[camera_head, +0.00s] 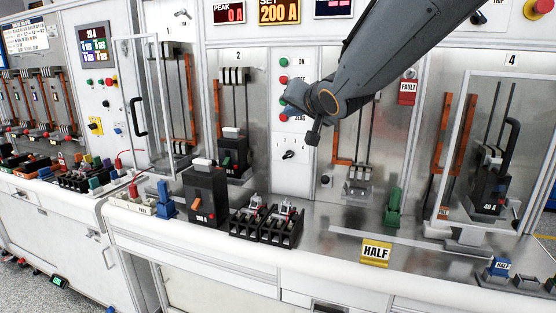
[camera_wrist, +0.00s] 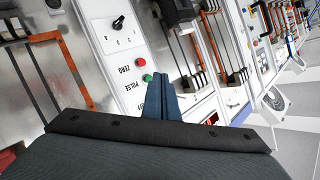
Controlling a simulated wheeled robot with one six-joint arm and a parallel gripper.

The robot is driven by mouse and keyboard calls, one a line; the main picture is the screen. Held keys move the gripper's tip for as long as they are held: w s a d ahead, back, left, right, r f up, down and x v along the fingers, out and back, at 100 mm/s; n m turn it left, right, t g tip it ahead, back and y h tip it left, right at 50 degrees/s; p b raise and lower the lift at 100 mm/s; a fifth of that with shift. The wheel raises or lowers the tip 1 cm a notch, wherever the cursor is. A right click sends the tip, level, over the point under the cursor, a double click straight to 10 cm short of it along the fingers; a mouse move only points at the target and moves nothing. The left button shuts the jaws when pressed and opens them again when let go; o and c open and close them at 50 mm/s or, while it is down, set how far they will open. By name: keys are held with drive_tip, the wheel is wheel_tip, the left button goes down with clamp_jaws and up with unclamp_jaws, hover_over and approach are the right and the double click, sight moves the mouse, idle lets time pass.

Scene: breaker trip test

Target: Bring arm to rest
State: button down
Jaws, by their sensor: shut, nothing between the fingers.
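My arm (camera_head: 390,60) reaches in from the upper right in the head view. Its dark wrist end (camera_head: 325,100) is in front of the white control panel between bays 2 and 3, above the bench. I cannot make out the fingers clearly there. In the wrist view my gripper (camera_wrist: 161,80) shows as two blue fingers pressed together, with nothing between them. The fingers appear in front of the panel with red and green buttons, and no contact is visible.
A black breaker (camera_head: 204,200) with an orange lever and black fuse-like blocks (camera_head: 265,222) stand on the bench (camera_head: 330,258). A green handle (camera_head: 393,207) and a yellow HALF sign (camera_head: 376,253) are farther right. An open clear door (camera_head: 470,150) stands at bay 4.

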drive_tip(key=s+d+f+g+h+b, duration=0.1)
drive_tip(key=s+d+f+g+h, duration=0.15)
drive_tip(key=s+d+f, duration=0.5)
drive_tip(key=s+d+f+n+g+h, duration=0.1)
drive_tip(key=s+d+f+g, duration=0.2)
drive_tip(key=f, duration=0.8)
drive_tip(key=s+d+f+g+h+b, duration=0.1)
drive_tip(key=s+d+f+g+h, duration=0.2)
drive_tip(key=s+f, duration=0.55)
drive_tip(key=s+d+f+n+g+y, duration=0.1)
drive_tip(key=s+f+g, duration=0.3)
drive_tip(key=s+f, duration=0.4)
drive_tip(key=s+d, duration=0.1)
drive_tip(key=s, duration=0.2)
drive_tip(key=shift+n+b, duration=0.3)
drive_tip(key=shift+b, duration=0.05)
